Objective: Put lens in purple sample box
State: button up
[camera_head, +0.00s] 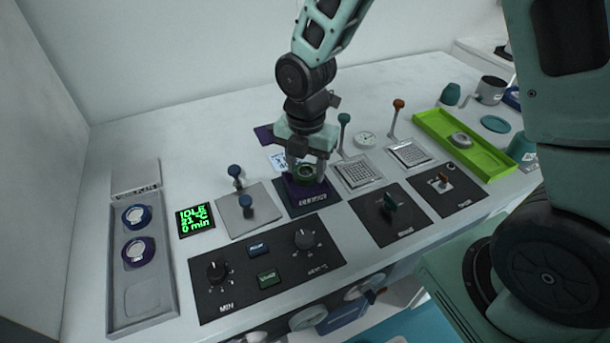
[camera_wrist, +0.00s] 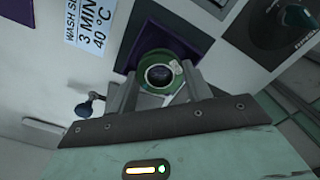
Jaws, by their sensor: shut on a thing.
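My gripper (camera_head: 306,168) is shut on a green-rimmed lens (camera_head: 306,173), held at the middle of the work surface. In the wrist view the lens (camera_wrist: 160,75) sits between the two fingers, its dark round glass showing inside the green ring. The purple sample box (camera_head: 322,188) is directly below my gripper, on a dark labelled plate. In the wrist view a purple part (camera_wrist: 148,45) shows behind the lens. Whether the lens touches the box or hangs above it, I cannot tell. The gripper hides much of the box.
A grey tray (camera_head: 115,290) with two round items stands at the left. A dial panel (camera_head: 240,310) lies in front. Levers (camera_head: 344,125) stand behind to the right, near a green tray (camera_head: 495,167). A "wash" sign (camera_wrist: 88,22) is beside the gripper.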

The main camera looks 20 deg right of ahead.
aim_at(306, 171)
jog(key=shift+f, duration=1.6)
jog(key=shift+f, duration=0.1)
jog(key=o, duration=0.8)
